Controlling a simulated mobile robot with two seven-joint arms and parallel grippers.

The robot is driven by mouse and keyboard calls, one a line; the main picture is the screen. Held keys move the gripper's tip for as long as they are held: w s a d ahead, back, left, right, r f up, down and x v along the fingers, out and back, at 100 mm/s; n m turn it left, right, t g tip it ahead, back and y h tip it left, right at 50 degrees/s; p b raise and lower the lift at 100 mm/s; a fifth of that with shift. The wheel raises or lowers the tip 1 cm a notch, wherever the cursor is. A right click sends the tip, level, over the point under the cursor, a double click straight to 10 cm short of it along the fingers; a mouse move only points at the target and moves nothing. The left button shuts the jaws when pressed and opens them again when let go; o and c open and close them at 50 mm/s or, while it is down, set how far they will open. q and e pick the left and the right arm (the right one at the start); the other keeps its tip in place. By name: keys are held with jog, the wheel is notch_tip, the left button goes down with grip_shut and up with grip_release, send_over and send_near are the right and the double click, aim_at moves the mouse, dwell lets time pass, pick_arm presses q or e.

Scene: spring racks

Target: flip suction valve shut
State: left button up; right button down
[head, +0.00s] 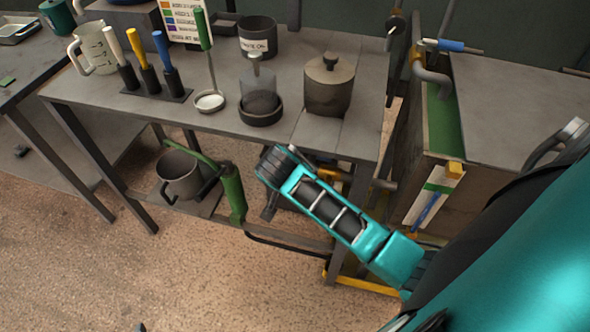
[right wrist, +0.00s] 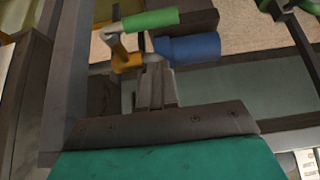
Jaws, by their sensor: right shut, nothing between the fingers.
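In the right wrist view, a valve with a green lever handle (right wrist: 150,20) and a yellow-brass body (right wrist: 124,58) sits just beyond my fingertips. The handle lies nearly level across the picture. I cannot tell whether this is the suction valve. My right gripper (right wrist: 156,66) is shut and empty, with its fingertips close to the valve; touching or apart is unclear. In the head view, my right arm reaches down beside the front edge of the bench (head: 215,65), and the valve there is mostly hidden behind it. My left gripper is not in view.
A blue cylinder (right wrist: 188,48) lies right of the fingertips. A green hand pump (head: 233,193) and a grey pitcher (head: 179,174) are under the bench. A lidded pot (head: 329,88) stands above the arm. A blue-handled valve (head: 450,45) is on the right.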

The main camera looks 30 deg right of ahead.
jog(key=shift+s+a+f+b, duration=0.1)
jog(key=shift+f+b, duration=0.1)
jog(key=shift+f, duration=1)
jog(key=shift+s+f+b, duration=0.1)
jog(key=shift+f+b, duration=0.05)
jog(key=shift+f, duration=1)
jog(key=shift+w, duration=0.1)
